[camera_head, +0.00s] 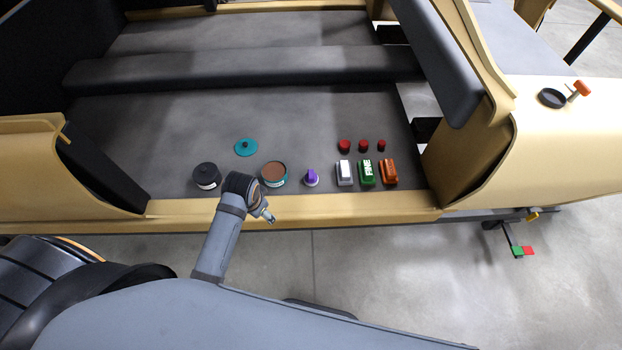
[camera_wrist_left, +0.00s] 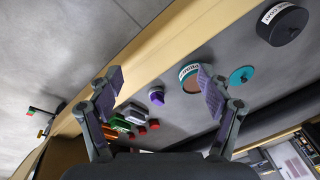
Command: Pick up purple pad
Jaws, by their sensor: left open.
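The purple pad (camera_head: 311,178) is a small purple piece with a pale base, standing on the grey floor of the car shell near its front sill. In the left wrist view the purple pad (camera_wrist_left: 157,96) lies between the spread fingers in the picture, some distance beyond them. My left gripper (camera_head: 268,215) is over the tan sill, to the left of and nearer than the pad. The wrist view shows my left gripper (camera_wrist_left: 160,85) open with nothing between its fingers. My right gripper is not in view.
Left of the pad are an open teal tin (camera_head: 274,180), its teal lid (camera_head: 246,147) and a dark round tin (camera_head: 206,177). Right of it stand white (camera_head: 345,173), green (camera_head: 367,172) and orange (camera_head: 389,172) containers, with red caps (camera_head: 363,146) behind. The tan sill (camera_head: 400,201) runs along the front.

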